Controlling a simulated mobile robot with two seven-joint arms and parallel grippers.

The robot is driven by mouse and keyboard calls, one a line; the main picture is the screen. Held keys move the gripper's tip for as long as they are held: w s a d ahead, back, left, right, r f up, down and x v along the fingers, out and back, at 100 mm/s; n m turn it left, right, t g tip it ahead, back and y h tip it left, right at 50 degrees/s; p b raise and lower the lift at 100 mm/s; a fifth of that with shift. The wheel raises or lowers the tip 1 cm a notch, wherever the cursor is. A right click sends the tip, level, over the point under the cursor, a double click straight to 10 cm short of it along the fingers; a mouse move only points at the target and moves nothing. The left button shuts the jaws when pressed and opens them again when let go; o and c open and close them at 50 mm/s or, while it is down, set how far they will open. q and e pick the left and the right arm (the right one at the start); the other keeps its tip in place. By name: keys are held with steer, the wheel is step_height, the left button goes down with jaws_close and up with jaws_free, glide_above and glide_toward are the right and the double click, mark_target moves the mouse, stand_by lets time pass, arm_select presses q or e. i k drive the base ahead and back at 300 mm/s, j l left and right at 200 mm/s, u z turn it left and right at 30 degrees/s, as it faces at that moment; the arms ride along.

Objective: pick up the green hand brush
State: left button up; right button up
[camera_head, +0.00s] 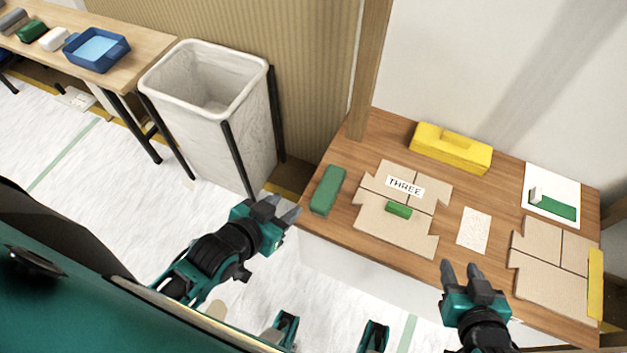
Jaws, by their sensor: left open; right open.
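A green oblong block (328,190), possibly the hand brush, lies at the left end of the wooden table. A smaller green piece (398,210) lies on the cardboard sheets below the label "THREE". Another green item (32,31) lies on the far left table. No bristles can be made out on any of them, so I cannot tell for sure which is the brush. My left gripper (279,207) is open and empty, left of the oblong block and apart from it. My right gripper (460,266) is open and empty at the table's front edge.
A white bin (205,85) in a black frame stands left; a blue tray (97,49) lies beyond.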

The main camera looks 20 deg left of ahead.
mark_target(320, 204)
steer(key=j, duration=0.55)
steer(key=i+j, duration=0.15)
steer(key=j, duration=0.95)
steer(key=i, duration=0.05)
